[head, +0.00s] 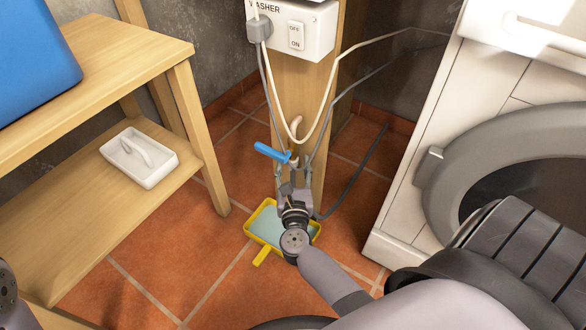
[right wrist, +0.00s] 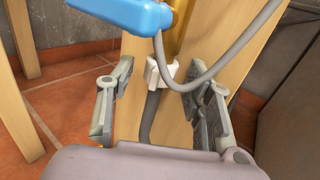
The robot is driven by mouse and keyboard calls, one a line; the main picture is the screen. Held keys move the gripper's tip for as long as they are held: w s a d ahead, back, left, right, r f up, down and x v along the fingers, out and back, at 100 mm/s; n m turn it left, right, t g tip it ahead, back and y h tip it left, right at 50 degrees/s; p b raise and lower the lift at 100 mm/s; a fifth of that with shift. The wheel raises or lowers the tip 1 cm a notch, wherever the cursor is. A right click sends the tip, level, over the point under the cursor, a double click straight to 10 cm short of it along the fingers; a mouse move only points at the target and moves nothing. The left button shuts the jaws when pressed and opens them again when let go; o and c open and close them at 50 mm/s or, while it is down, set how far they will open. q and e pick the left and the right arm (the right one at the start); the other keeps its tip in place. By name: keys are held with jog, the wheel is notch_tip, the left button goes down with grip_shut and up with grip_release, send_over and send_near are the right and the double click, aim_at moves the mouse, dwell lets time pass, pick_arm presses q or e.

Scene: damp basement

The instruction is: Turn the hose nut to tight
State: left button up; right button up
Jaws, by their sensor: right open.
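The white hose nut (right wrist: 153,78) sits below the brass tap (right wrist: 176,38), with a grey hose running down from it. My right gripper (right wrist: 160,82) is open, with one finger to the left of the nut and the other to the right, both apart from it. In the head view my right gripper (head: 292,182) is low in front of the wooden post, under the tap's blue lever (head: 271,152), and largely hides the nut. The lever (right wrist: 122,14) also shows at the top of the right wrist view. My left gripper is not in view.
A yellow tray (head: 258,241) with pale liquid lies on the tiles below. A grey hose and cables hang around the post (head: 297,88). The wooden shelf (head: 70,240) with a white dish (head: 152,172) is at left, the washer (head: 418,190) at right.

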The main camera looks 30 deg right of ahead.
jog(key=shift+c, duration=0.7)
grip_shut()
